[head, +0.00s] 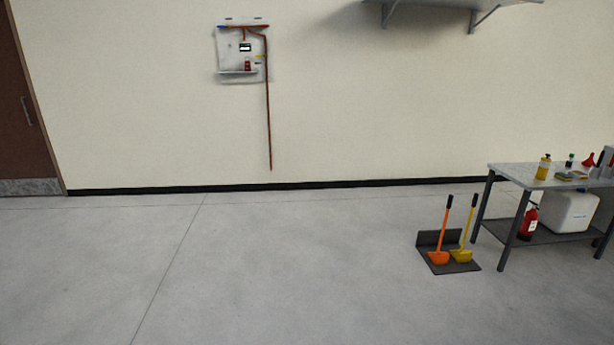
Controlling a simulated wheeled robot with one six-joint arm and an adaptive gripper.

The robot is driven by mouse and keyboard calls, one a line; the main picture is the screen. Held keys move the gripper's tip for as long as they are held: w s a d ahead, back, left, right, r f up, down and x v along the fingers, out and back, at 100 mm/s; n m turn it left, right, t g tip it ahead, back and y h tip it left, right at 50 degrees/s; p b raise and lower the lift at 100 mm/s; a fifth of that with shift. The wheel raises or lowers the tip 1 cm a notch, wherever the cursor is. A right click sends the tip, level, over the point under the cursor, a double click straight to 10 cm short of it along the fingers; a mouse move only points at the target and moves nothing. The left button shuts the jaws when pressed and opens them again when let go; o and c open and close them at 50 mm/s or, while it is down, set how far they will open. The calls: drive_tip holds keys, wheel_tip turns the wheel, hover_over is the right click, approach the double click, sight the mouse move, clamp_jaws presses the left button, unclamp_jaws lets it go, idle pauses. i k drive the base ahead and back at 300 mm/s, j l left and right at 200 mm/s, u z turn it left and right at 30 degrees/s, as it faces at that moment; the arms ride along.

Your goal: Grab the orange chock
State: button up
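The orange chock (438,257) sits on a dark floor stand (462,267) near the right side of the head view. It has an orange block at the bottom and a tilted orange handle with a black grip on top. A similar yellow chock (461,255) stands close on its right on the same stand. My gripper is not in view.
A metal table (509,168) with bottles on top and a white container (570,212) and red bottle (529,222) on its lower shelf stands right of the chocks. A wall panel with a copper tube (268,120) hangs at the back. The floor left of the stand is clear.

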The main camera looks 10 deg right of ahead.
sight(437, 258)
drive_tip(key=i+z, duration=0.2)
drive_tip(key=i, duration=0.4)
drive_tip(key=i+z, duration=0.2)
drive_tip(key=i, duration=0.4)
drive_tip(key=i+j+z, duration=0.2)
drive_tip(key=i, duration=0.4)
drive_tip(key=i+l+z, duration=0.2)
drive_tip(key=i, duration=0.25)
drive_tip(key=i+l+z, duration=0.2)
drive_tip(key=i, duration=0.2)
drive_tip(key=i+l+z, duration=0.2)
drive_tip(key=i, duration=0.25)
drive_tip(key=i+l, duration=0.4)
drive_tip(key=i+z, duration=0.05)
